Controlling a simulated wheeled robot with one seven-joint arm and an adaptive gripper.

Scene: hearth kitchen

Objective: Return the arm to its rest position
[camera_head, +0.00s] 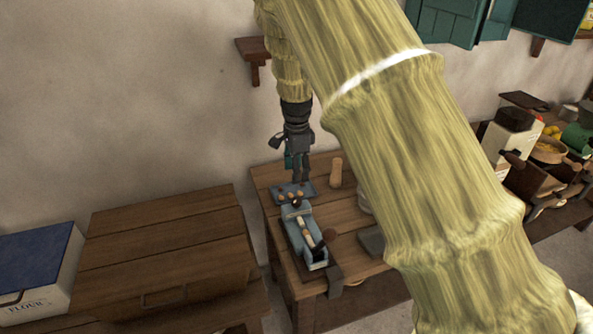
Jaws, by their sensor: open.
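My arm, thick and straw-coloured, crosses the view from the lower right to the top. Its end hangs down over the back of a wooden table (345,216). My gripper (297,178) is dark grey, points downward and is open. It is just above or behind a small blue-grey tray (280,190) with several small orange-brown pieces. From this one view I cannot tell how high it is above the tray. I see nothing held between the fingers, though they are small here.
A blue-grey box-like tool (293,228) and a tan peg-shaped object (335,172) are on the table. A wooden chest (170,250) and a flour bin (38,268) stand left. A wall shelf (252,48) is behind my arm. A cluttered counter is at right.

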